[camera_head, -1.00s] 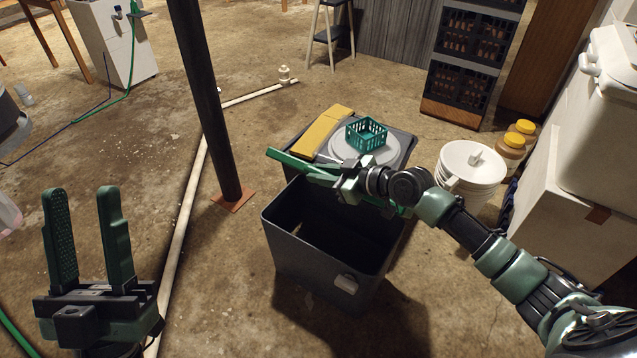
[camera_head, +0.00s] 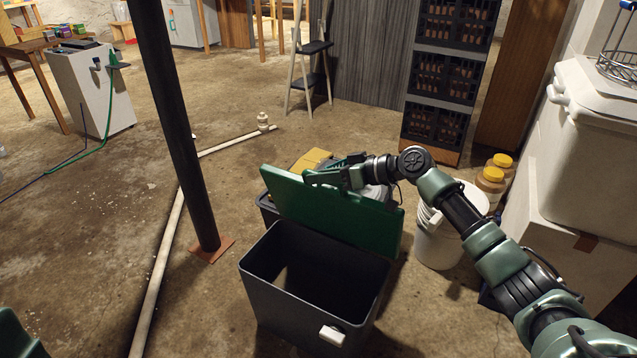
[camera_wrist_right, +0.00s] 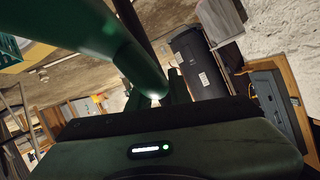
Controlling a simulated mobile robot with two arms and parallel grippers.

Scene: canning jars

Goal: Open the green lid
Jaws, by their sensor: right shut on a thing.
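The green lid (camera_head: 335,215) stands raised along the back edge of the dark grey bin (camera_head: 315,290), with its broad face showing in the head view. The bin is open and its inside looks dark and empty. My right gripper (camera_head: 318,178) is shut on the lid at its upper edge. In the right wrist view a green bar-like part (camera_wrist_right: 100,35) runs down to my right gripper's fingers (camera_wrist_right: 168,92). Only a small green piece of my left gripper (camera_head: 12,335) shows at the lower left corner; its jaws are out of sight.
Behind the lid stands another dark bin (camera_head: 268,208) with a yellow thing (camera_head: 312,160) on top.

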